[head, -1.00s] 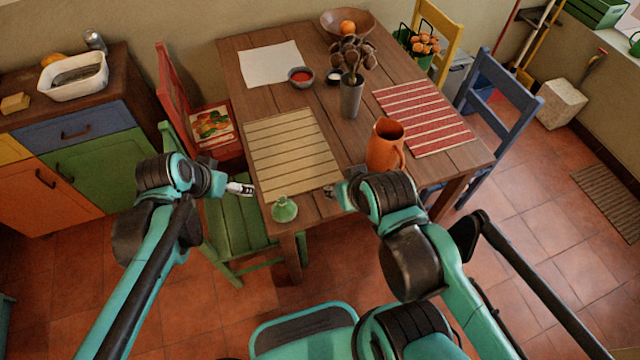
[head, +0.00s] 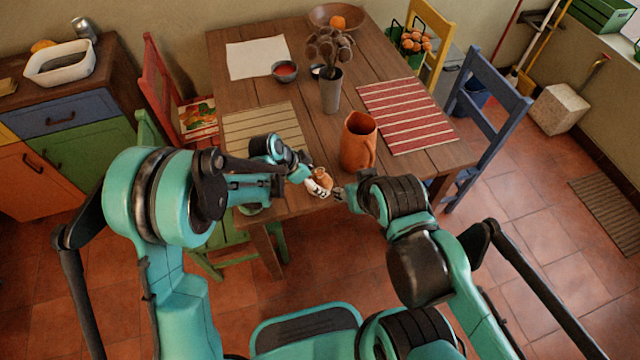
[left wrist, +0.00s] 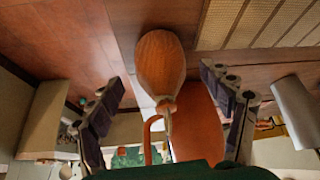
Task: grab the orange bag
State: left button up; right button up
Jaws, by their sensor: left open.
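The orange bag (head: 322,176) is small and round with a gathered neck, near the front edge of the wooden table in the head view. In the left wrist view the bag (left wrist: 159,68) is large and central, its neck toward my gripper. My left gripper (left wrist: 165,88) is open, with one finger on each side of the bag and gaps to it. In the head view the left gripper (head: 316,187) is right at the bag and partly covers it. My right gripper (head: 341,194) is close to the right of the bag; its fingers are too small to read.
An orange pitcher (head: 359,143) stands just behind the bag; it also shows in the left wrist view (left wrist: 199,120). A grey vase (head: 331,92) with dried flowers stands farther back. A striped beige mat (head: 262,124) and a red mat (head: 405,115) lie on the table (head: 300,205).

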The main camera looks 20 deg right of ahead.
aim_at(322, 182)
pick_arm(q)
jog(key=b+x, duration=0.2)
jog(key=x, duration=0.2)
jog(key=shift+w+d+f, duration=0.1)
jog(key=shift+d+f, duration=0.1)
jog(key=shift+d, duration=0.05)
jog(key=shift+r, duration=0.1)
jog(key=c, duration=1.5)
jog(key=shift+r, duration=0.1)
jog(key=shift+c, duration=0.2)
